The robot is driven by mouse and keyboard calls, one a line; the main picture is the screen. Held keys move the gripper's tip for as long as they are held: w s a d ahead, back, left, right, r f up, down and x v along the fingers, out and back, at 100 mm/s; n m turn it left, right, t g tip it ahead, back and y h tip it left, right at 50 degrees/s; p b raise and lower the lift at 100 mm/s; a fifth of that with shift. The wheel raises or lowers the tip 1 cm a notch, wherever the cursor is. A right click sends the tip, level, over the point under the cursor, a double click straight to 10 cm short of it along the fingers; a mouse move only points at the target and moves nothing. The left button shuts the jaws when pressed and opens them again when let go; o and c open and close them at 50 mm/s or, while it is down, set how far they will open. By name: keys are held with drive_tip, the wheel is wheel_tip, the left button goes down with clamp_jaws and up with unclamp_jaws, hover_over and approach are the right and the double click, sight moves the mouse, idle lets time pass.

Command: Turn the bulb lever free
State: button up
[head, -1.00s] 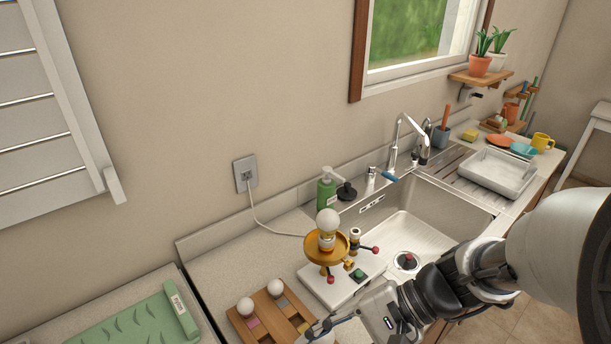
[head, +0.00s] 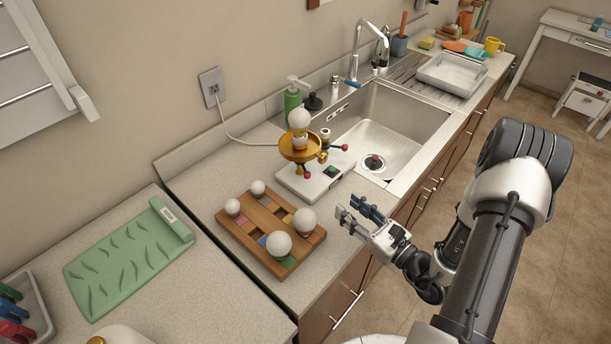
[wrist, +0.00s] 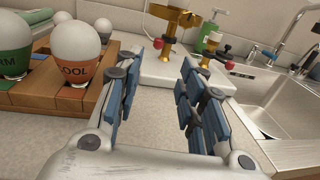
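A round white bulb (head: 299,118) sits upright on a brass fixture (head: 300,148) with a dish. The fixture stands on a white base (head: 290,179) with a green button (head: 331,171). One red-tipped lever (head: 307,175) hangs under the dish, and another red-tipped lever (head: 344,148) points right from a small post. In the wrist view the fixture (wrist: 172,14) is cropped at the top, with its red knob (wrist: 164,53) visible; the post (wrist: 205,62) stands to its right. My gripper (head: 357,212) is open and empty, in front of the base and apart from it; its spread fingers (wrist: 163,88) show in the wrist view.
A wooden rack (head: 255,250) with several white bulbs stands left of my gripper. The sink (head: 385,120) lies to the right, with a faucet (head: 372,45) behind. A green bottle (head: 292,104) stands behind the fixture. A white cord (head: 235,130) runs to the wall socket.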

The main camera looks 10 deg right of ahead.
sight(309, 174)
drive_tip(key=b+x, duration=0.2)
drive_tip(key=x, duration=1.5)
drive_tip(key=shift+w+a+r+b, duration=0.15)
drive_tip(key=shift+b, duration=0.15)
clamp_jaws()
